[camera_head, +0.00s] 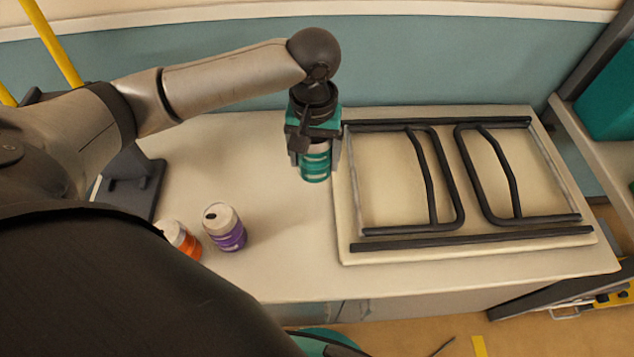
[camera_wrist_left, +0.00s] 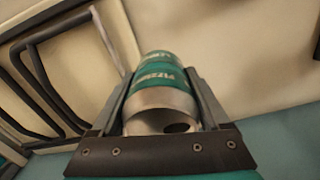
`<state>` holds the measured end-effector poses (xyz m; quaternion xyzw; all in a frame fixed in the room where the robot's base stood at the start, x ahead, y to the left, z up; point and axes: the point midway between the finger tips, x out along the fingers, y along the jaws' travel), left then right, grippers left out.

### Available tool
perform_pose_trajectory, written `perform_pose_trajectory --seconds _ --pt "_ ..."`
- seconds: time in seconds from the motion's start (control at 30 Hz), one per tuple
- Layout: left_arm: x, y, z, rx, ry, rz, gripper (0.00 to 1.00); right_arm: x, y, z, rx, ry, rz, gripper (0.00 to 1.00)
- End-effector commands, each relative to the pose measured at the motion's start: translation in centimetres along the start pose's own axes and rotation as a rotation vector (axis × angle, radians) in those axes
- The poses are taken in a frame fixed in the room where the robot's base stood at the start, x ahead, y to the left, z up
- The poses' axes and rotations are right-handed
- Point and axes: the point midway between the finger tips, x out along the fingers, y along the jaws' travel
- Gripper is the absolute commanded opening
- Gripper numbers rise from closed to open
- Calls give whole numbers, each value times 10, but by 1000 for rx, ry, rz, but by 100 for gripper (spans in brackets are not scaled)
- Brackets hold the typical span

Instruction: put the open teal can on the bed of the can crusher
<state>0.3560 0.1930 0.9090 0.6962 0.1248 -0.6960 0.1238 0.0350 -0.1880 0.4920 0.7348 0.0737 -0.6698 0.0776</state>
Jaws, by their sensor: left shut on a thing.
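The teal can (camera_head: 316,167) is upright between the fingers of my left gripper (camera_head: 315,155), at the back middle of the table, just left of the pale board. I cannot tell whether its base touches the table. In the left wrist view the can (camera_wrist_left: 162,90) sits between both fingers of the left gripper (camera_wrist_left: 165,90), and a dark opening shows in its silver top. A dark grey device (camera_head: 133,185), which looks like the can crusher, stands at the left of the table. My arm hides much of it, including most of its bed. My right gripper is not in view.
A purple can (camera_head: 226,232) stands at the front left, beside an orange can (camera_head: 182,240) partly covered by my dark body. A pale board (camera_head: 400,255) with a black metal frame (camera_head: 455,185) fills the table's right side. The table between the purple can and left gripper is clear.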

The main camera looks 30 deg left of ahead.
Motion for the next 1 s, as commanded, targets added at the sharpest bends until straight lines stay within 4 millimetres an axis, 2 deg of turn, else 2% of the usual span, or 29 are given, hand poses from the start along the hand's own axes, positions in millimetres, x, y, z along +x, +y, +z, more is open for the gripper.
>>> perform_pose_trajectory --seconds 0.03,0.2,0.47,0.7,1.0 --pt "18 0 1 0 -3 -2 28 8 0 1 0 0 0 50" --pt "51 0 0 0 -1 -2 28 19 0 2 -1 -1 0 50" --pt "70 0 0 0 0 0 28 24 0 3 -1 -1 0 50" --pt "104 1 1 1 0 0 28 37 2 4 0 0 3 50" --pt "104 0 0 1 1 1 28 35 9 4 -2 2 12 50"
